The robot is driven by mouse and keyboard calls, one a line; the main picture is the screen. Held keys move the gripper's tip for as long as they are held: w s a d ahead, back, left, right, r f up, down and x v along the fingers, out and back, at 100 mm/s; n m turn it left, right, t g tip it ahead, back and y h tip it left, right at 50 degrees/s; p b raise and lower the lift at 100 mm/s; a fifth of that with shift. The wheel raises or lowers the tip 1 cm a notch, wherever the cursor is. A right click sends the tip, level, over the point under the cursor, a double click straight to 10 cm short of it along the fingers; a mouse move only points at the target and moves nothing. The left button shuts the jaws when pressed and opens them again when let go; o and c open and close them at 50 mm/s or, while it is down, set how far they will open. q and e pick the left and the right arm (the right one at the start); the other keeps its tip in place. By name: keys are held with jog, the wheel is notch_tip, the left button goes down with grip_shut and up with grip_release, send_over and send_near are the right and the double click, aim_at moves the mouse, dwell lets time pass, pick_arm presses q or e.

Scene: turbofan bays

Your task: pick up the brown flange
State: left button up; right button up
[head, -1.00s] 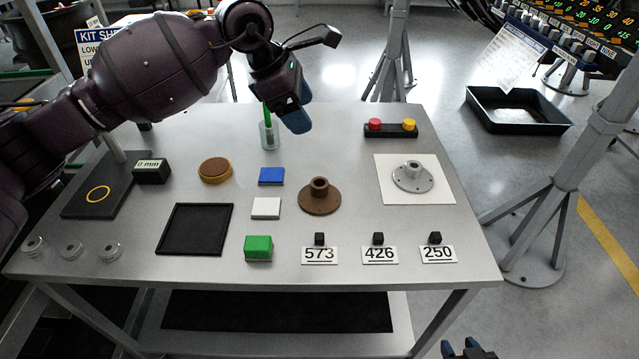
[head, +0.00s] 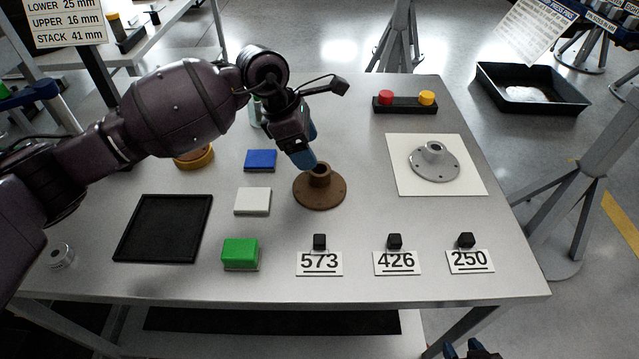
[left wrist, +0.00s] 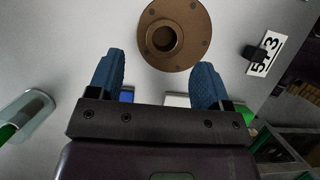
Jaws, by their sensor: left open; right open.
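The brown flange (head: 320,190) is a round disc with a raised hollow hub, lying flat on the table right of the white and blue blocks. It also shows in the left wrist view (left wrist: 172,36), beyond the fingertips. My left gripper (head: 306,160) is open and empty, its blue fingers just behind and above the flange's hub in the head view. In the left wrist view the left gripper (left wrist: 160,72) has its two fingers spread, with the flange ahead between them. My right gripper (head: 470,350) shows only partly at the bottom edge, away from the table.
A white block (head: 253,201), blue block (head: 261,160) and green block (head: 240,253) lie left of the flange. Number cards with black cubes stand in front, including card 573 (head: 319,263). A grey flange (head: 434,162) rests on a white sheet at right.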

aim_at(320, 170)
pick_arm(q)
jog(key=x, duration=0.6)
jog(key=shift+s+d+f+b, duration=0.15)
jog(key=shift+s+d+b, duration=0.1)
jog(key=shift+s+b, duration=0.1)
jog(key=shift+w, duration=0.1)
grip_shut()
